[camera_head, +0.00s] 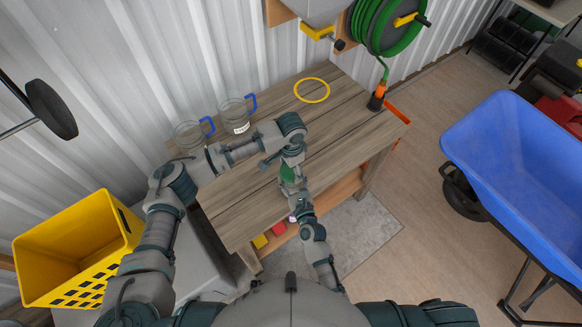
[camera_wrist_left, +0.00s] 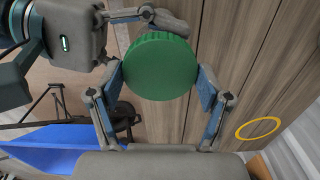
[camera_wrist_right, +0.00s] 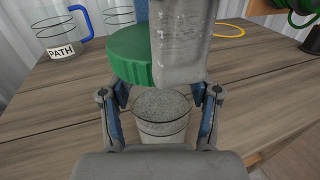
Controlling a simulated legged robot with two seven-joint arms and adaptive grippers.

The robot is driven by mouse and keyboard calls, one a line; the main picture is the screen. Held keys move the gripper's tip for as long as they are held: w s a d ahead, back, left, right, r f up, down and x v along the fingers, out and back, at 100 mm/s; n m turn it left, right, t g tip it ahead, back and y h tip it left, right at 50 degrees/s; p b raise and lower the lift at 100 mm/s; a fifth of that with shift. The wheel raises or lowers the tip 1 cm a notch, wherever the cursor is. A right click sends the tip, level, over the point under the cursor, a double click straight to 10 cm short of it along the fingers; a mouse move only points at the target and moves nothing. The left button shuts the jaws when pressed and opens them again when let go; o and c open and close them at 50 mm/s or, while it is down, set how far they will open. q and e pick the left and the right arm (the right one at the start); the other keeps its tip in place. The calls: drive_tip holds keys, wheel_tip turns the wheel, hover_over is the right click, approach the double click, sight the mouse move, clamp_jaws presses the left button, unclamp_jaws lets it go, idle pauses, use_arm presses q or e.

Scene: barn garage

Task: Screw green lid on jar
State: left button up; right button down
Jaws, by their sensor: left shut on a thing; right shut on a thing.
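The green lid (camera_wrist_left: 160,66) is round with a ribbed edge. My left gripper (camera_wrist_left: 160,82) is shut on its sides. The lid also shows in the head view (camera_head: 287,173) and in the right wrist view (camera_wrist_right: 130,56). The jar (camera_wrist_right: 162,130) is clear, with grey grainy contents, and its top is uncovered. My right gripper (camera_wrist_right: 162,112) is shut around the jar, a finger on each side. In the right wrist view the lid is above the jar mouth and offset to the left, apart from it. In the head view my arms mostly hide the jar.
Two glass mugs with blue handles, one labelled PATH (camera_wrist_right: 62,50), stand on the wooden table (camera_head: 335,125) by the wall. A yellow ring (camera_head: 312,90) lies toward the back. A yellow crate (camera_head: 75,245) is at left and a blue wheelbarrow (camera_head: 520,150) at right.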

use_arm(q)
drive_tip(key=m, duration=0.5)
drive_tip(key=shift+f, duration=0.1)
drive_tip(key=m, duration=0.5)
drive_tip(key=shift+a+m, duration=0.1)
drive_tip(key=shift+m, duration=0.2)
drive_tip(key=m, duration=1)
drive_tip(key=o, duration=1.2)
wheel_tip(320, 180, up, 12)
drive_tip(key=shift+w+f, duration=0.1)
